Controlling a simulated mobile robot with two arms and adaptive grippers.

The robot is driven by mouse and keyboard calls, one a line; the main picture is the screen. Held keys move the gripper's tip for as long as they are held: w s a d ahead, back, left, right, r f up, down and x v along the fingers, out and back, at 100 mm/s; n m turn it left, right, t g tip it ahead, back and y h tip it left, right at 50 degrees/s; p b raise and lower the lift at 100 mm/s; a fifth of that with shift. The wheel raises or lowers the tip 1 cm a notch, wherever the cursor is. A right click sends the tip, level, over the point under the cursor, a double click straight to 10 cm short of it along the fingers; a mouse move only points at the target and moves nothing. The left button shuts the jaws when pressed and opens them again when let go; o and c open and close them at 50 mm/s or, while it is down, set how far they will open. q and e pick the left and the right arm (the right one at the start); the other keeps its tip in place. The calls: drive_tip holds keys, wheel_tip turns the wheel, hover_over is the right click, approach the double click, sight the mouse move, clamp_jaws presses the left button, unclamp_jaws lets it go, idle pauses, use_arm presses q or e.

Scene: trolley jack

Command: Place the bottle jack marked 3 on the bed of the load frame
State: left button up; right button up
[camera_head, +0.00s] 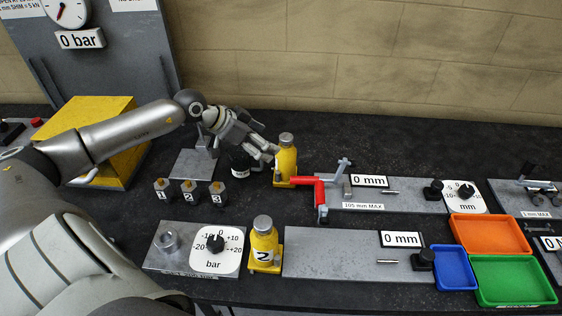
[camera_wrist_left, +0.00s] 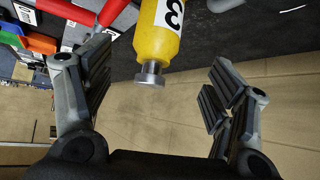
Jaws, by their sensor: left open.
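The yellow bottle jack (camera_head: 287,157) stands on the bench, left of the red handle. In the left wrist view the jack (camera_wrist_left: 158,30) shows a 3 and its silver cap, and lies between the finger pads with gaps on both sides. My left gripper (camera_head: 270,152) is open, at the left side of this jack. A tall grey panel (camera_head: 110,65) with a dial and a 0 bar label stands at the back left, with a yellow block (camera_head: 100,118) before it; I cannot tell which surface is the load frame's bed. My right gripper is not in view.
A second yellow jack (camera_head: 263,243), marked 2, stands at the front beside a bar dial plate (camera_head: 215,238). Several small numbered blocks (camera_head: 189,190) stand below my left arm. A red handle (camera_head: 320,192) is close to jack 3. Coloured trays (camera_head: 490,234) lie at the right.

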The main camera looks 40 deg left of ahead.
sight(285, 156)
use_arm(q)
drive_tip(key=p+x, duration=0.2)
drive_tip(key=x, duration=0.4)
drive_tip(key=shift+d, duration=0.2)
drive_tip(key=p+x, duration=0.1)
drive_tip(key=x, duration=0.3)
drive_tip(key=shift+s+a+f, duration=0.1)
drive_tip(key=shift+s+f, duration=0.05)
drive_tip(key=shift+f, duration=0.35)
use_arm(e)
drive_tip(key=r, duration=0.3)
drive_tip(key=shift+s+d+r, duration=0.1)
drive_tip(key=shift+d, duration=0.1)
use_arm(q)
drive_tip(key=shift+c, duration=0.3)
